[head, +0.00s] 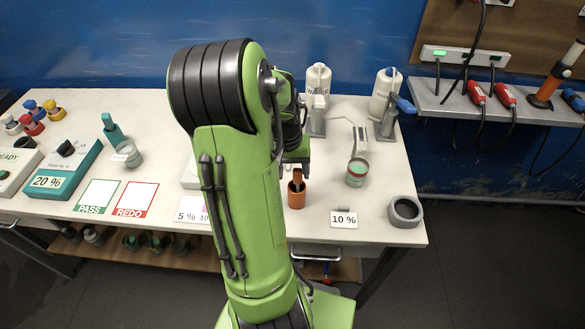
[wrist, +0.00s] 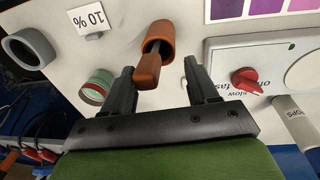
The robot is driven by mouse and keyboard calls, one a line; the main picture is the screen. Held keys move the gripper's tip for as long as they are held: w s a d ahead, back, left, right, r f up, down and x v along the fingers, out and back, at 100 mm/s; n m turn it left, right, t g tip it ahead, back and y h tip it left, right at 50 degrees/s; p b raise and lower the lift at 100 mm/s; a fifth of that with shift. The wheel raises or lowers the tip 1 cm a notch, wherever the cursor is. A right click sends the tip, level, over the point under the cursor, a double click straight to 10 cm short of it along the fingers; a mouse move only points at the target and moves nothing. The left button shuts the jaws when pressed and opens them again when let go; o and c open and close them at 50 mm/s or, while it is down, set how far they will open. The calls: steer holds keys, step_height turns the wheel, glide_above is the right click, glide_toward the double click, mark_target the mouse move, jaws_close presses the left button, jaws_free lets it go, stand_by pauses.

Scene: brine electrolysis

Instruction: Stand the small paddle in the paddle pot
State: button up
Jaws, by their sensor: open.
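The small paddle (wrist: 148,70) has a brown handle and a thin dark shaft. It stands leaning in the orange-brown paddle pot (wrist: 167,30), shaft inside, handle sticking out of the mouth. The paddle's handle (head: 297,176) and the pot (head: 296,199) also show in the head view, at the front of the table beside my arm. In the head view my arm hides most of the gripper. The paddle's lower end is hidden in the pot.
A greenish beaker (head: 357,173), a "10 %" card (head: 344,219) and a grey ring-shaped holder (head: 405,211) stand right of the pot. A stirrer with a red knob (wrist: 247,80) is near the gripper in the wrist view. Bottles (head: 384,95) stand behind.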

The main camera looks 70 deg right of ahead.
step_height(320, 180, up, 16)
steer(key=w+a+p, duration=0.1)
steer(key=p, duration=0.2)
steer(key=shift+w+a+f, duration=0.15)
steer(key=shift+w, duration=0.05)
stand_by(0.5)
steer(key=w+a+r+n+t, duration=0.2)
steer(key=w+a+n, duration=0.35)
steer(key=a, duration=0.55)
steer(key=w+a+r+n+t, duration=0.25)
steer(key=w+a+n, duration=0.3)
steer(key=a, duration=0.65)
steer(key=s+a+f+n+t, duration=0.1)
steer(key=a+n, duration=0.1)
steer(key=a, duration=0.3)
steer(key=s+a+f+n+t+y, duration=0.1)
steer(key=s+a+n, duration=0.1)
steer(key=a, duration=0.2)
steer(key=shift+a, duration=0.35)
